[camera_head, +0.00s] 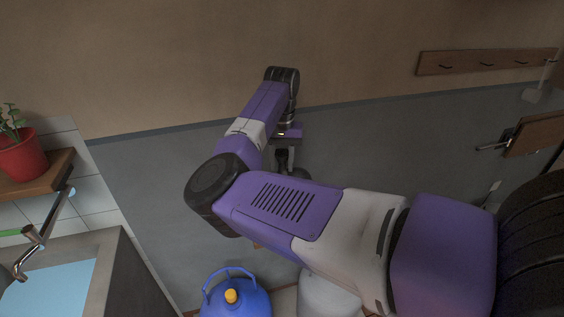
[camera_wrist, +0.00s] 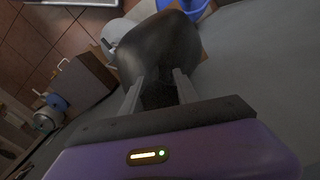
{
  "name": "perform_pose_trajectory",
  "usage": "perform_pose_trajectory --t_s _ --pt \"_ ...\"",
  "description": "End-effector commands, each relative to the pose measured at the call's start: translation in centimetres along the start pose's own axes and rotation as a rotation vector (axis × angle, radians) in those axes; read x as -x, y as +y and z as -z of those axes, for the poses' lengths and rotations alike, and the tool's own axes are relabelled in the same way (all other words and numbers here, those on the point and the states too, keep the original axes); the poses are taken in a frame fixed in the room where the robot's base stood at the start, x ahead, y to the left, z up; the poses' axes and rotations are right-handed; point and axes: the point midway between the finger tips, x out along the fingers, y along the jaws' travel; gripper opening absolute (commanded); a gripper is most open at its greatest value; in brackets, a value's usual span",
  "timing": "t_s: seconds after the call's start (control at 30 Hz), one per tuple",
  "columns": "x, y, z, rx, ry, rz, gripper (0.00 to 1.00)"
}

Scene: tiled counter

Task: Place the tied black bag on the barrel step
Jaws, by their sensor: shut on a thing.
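The black bag (camera_wrist: 158,48) fills the upper middle of the wrist view, with its narrow end between the two fingers of my gripper (camera_wrist: 158,92). My gripper is shut on it. In the head view my gripper (camera_head: 286,155) hangs near the grey wall, and a dark bit of the bag (camera_head: 300,172) shows below it, mostly behind my arm. I cannot make out the barrel step for sure; my arm covers much of the floor there.
A blue jug (camera_head: 245,300) with a yellow cap and a pale rounded container (camera_head: 326,297) stand low in the head view. A sink counter (camera_head: 112,275) and a shelf with a red plant pot (camera_head: 22,156) are at the left. A hook rail (camera_head: 470,61) is on the wall.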

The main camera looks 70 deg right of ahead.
Motion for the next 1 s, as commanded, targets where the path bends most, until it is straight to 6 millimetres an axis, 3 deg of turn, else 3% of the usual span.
perform_pose_trajectory --t_s 0.03,0.07,0.17,0.57,0.73,1.0 --pt "-0.1 0.0 0.0 0.000 0.001 -0.001 0.00" --pt "-0.2 0.0 0.0 0.000 -0.001 -0.001 0.40" --pt "-0.2 0.0 0.0 0.000 -0.001 -0.001 0.58" --pt "0.4 0.0 0.0 0.000 0.001 0.001 0.58" --pt "2.6 0.0 0.1 0.000 0.003 0.001 0.58" --pt "8.2 0.0 0.1 -0.001 0.003 0.001 0.58"
